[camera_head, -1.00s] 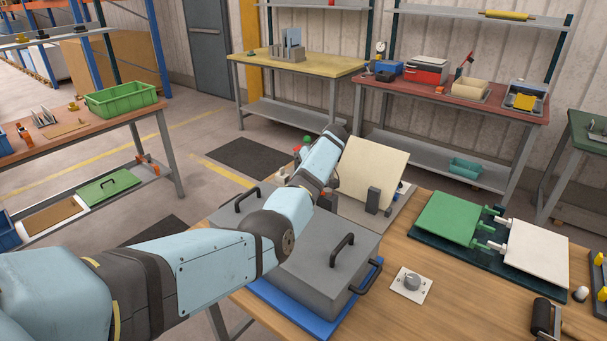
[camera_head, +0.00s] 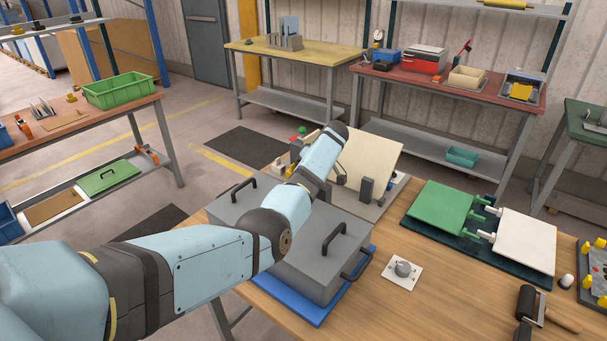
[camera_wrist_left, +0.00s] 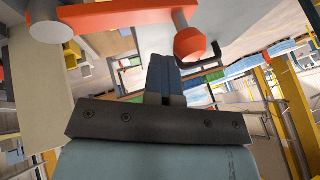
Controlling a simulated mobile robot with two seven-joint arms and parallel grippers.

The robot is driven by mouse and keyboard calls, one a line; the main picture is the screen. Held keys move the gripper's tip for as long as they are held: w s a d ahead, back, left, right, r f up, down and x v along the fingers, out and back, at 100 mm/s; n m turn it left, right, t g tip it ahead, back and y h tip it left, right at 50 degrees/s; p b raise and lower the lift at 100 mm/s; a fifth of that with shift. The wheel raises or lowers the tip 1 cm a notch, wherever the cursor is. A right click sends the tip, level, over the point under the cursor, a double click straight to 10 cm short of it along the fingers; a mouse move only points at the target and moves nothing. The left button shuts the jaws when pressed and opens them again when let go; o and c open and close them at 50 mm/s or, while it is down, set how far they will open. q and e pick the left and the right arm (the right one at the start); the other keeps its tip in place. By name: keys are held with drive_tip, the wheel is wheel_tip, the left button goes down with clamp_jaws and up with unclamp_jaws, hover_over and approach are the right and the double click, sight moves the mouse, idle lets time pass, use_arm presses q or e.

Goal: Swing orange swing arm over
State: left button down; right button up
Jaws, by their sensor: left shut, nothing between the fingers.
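In the left wrist view an orange swing arm (camera_wrist_left: 122,17) spans the top. It has a grey round pivot (camera_wrist_left: 50,27) at the left and a red-orange ball knob (camera_wrist_left: 190,44) on a grey pin at the right. My left gripper (camera_wrist_left: 163,60) is shut and empty. Its fingertips appear just below the swing arm and left of the knob; I cannot tell whether they touch. In the head view my left arm hides the gripper and most of the bender around the beige panel (camera_head: 368,158). My right gripper is not in view.
A grey box with black handles (camera_head: 318,262) sits on a blue base under my left arm. A knob plate (camera_head: 403,269), green plate (camera_head: 440,207) and white plate (camera_head: 526,238) lie on the wooden table to the right.

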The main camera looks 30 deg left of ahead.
use_arm(q)
drive_tip(key=shift+s+f+n+g, duration=0.4)
drive_tip(key=shift+s+f+n, duration=0.1)
drive_tip(key=shift+s+f, duration=0.05)
idle(0.4)
drive_tip(key=shift+w+d+r+b, duration=0.15)
drive_tip(key=shift+d+r+b, duration=0.05)
drive_tip(key=shift+r+b, duration=0.15)
drive_tip(key=b+v, duration=0.3)
drive_tip(key=v, duration=1.1)
drive_tip(key=shift+r, duration=0.3)
drive_tip(key=shift+w+a, duration=0.1)
drive_tip(key=shift+a, duration=0.05)
